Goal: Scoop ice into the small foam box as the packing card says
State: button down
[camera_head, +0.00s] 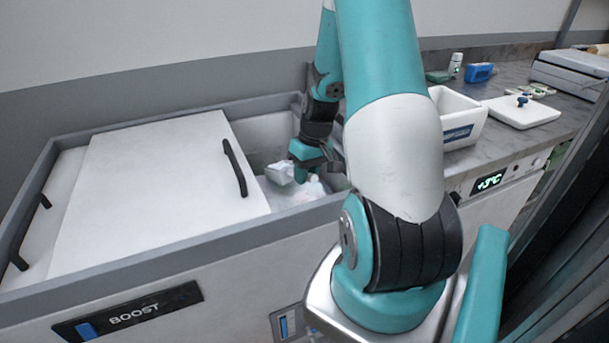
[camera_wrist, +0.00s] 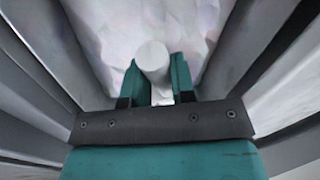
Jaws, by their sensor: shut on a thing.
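My gripper (camera_head: 311,163) reaches down into the open right part of the chest freezer (camera_head: 186,260). In the wrist view its two teal fingers (camera_wrist: 158,80) are shut on a pale round-ended handle (camera_wrist: 152,57), which seems to belong to the white scoop (camera_head: 280,172). White ice (camera_head: 290,194) lies in the bin below and fills the top of the wrist view. The scoop's bowl is partly hidden, and I cannot tell whether it holds ice. The small white foam box (camera_head: 466,105) stands open on the counter to the right, partly behind my arm. No packing card can be made out.
The sliding white lid (camera_head: 150,190) with a black handle covers the freezer's left part. The grey walls of the bin stand close around my gripper. A white foam lid with a blue knob (camera_head: 522,112), a blue device (camera_head: 479,72) and a small bottle (camera_head: 455,64) are on the counter (camera_head: 500,85).

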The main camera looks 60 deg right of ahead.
jog(key=s+a+r+t+p, duration=0.1)
jog(key=s+r+p, duration=0.3)
jog(key=r, duration=0.9)
jog(key=shift+r+t+h+p, duration=0.3)
jog(key=shift+t+p, duration=0.5)
jog(key=shift+p, duration=1.1)
jog(key=shift+s, duration=0.1)
